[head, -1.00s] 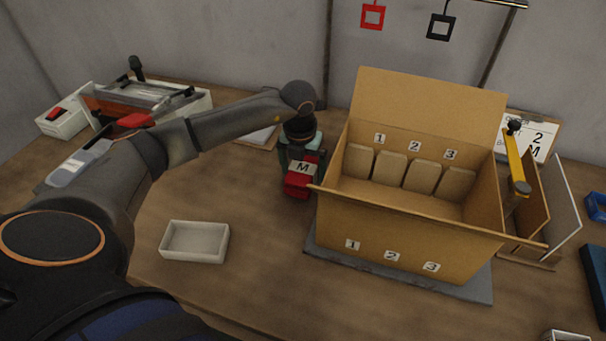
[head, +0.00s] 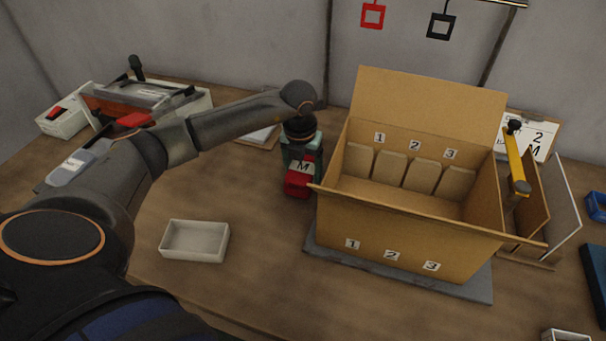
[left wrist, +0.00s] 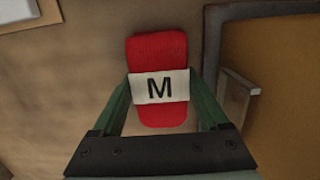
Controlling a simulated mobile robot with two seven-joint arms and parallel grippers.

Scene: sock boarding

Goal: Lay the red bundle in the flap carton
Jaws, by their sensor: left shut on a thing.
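The red bundle (head: 298,184) has a white band marked M. My left gripper (head: 301,161) is shut on it, just left of the flap carton. In the left wrist view the red bundle (left wrist: 160,48) lies between the green fingers of my left gripper (left wrist: 162,88), with the band level with the fingertips. The flap carton (head: 400,232) stands open, its back flap raised and its walls labelled 1, 2 and 3. Several tan rounded pieces line its inner back wall. A carton side (left wrist: 281,70) also shows at the right of the left wrist view. My right gripper is not seen.
The carton stands on a grey slab (head: 325,254). An empty white tray (head: 195,240) lies at the front left. A machine with a clear cover (head: 150,95) is at the back left. A yellow-handled tool (head: 516,165) and upright boards are right of the carton.

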